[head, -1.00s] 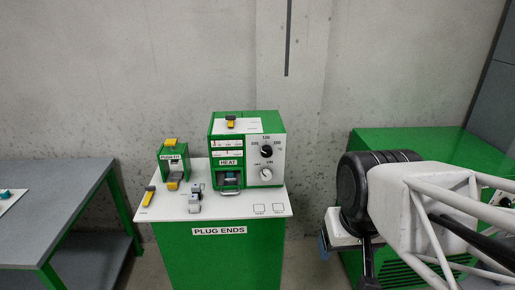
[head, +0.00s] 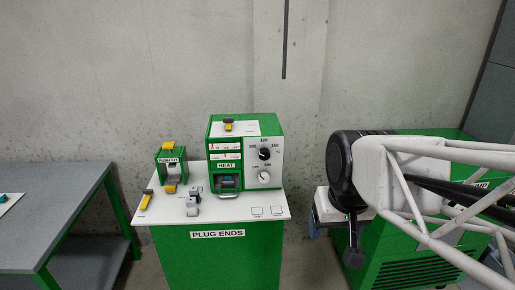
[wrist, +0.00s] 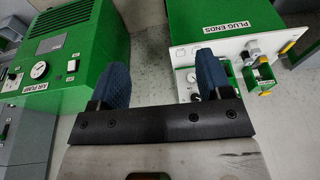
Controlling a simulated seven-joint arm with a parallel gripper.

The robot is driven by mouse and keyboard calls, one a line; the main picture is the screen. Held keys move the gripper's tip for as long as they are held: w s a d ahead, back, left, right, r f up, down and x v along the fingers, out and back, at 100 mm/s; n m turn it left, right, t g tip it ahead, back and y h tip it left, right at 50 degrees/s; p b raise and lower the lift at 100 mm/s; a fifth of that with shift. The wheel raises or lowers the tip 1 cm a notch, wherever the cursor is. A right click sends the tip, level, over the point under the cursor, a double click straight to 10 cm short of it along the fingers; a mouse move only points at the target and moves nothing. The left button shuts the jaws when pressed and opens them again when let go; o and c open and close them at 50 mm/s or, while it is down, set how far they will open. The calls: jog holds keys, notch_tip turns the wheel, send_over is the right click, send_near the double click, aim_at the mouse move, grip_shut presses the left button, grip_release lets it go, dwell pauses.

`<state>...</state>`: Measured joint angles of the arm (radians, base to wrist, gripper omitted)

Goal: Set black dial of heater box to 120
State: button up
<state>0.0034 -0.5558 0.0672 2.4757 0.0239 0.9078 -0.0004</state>
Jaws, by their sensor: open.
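The heater box (head: 218,137) is green with a white front panel and stands on the white-topped plug ends bench. Its black dial (head: 264,154) is on the upper part of that panel, with small numbers around it; its exact setting is too small to read. A white dial (head: 264,177) sits below it. In the wrist view the heater box shows partly, behind the right finger. My gripper (wrist: 163,78) is open and empty, with two blue fingers apart. In the head view my gripper (head: 314,226) is right of the bench, away from the dial.
On the plug ends bench (head: 160,213) are a small green push-fit box (head: 171,168), a yellow-and-black part (head: 146,199) and grey connectors (head: 193,204). A green air pump box (wrist: 75,45) stands right of the bench in the head view. A grey table (head: 70,205) is at left.

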jog(key=w+a+r, duration=0.2)
jog(key=w, duration=1.1)
jog(key=t+y, duration=0.2)
send_near(266, 153)
jog(key=d+x, duration=0.1)
jog(key=x, duration=0.2)
jog(key=shift+a, duration=0.55)
jog(key=shift+f, duration=0.1)
jog(key=shift+x, duration=3.8)
jog(key=c, duration=0.9)
